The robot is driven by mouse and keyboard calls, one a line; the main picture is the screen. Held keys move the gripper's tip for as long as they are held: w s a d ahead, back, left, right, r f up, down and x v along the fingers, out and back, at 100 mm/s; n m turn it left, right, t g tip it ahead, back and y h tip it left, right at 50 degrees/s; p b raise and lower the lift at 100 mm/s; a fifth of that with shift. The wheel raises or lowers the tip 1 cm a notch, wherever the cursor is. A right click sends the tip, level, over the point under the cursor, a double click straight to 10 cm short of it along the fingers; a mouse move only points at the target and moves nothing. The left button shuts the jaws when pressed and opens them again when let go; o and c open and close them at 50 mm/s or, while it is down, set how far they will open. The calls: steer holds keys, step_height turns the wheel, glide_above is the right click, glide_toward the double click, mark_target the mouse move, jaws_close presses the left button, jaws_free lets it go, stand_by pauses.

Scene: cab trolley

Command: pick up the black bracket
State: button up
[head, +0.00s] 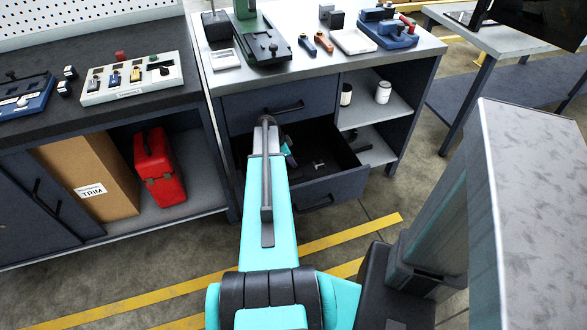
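I cannot make out a black bracket for certain. An open dark drawer (347,185) in the right-hand workbench holds a few small light items (318,165), too small to identify. A dark block-shaped item (332,17) sits on that bench's top, and another dark piece (216,26) stands at its left end. My teal arm reaches forward to the drawer's left side and covers part of it. A small teal and dark part shows beside the arm's far end at the drawer. My gripper's fingers are hidden behind the arm, so I cannot see whether they hold anything.
The workbench top (300,75) bears a green machine (255,35), a blue vise-like tool (387,27) and hand tools. A left bench holds a white tray (132,78), a cardboard box (85,180) and a red case (158,168). A grey-topped column stands close at right.

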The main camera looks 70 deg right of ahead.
mark_target(291, 170)
steer(key=shift+r, duration=0.2)
jaws_close()
steer(key=shift+r, duration=0.95)
steer(key=shift+a+r+b, duration=0.35)
steer(key=shift+a+r, duration=0.2)
steer(key=shift+r, duration=0.15)
steer(key=w+a+r+b, duration=0.1)
steer(key=w+a, duration=0.2)
steer(key=a, duration=1.1)
steer(key=shift+a+r+b, duration=0.15)
steer(key=shift+a+b, duration=0.15)
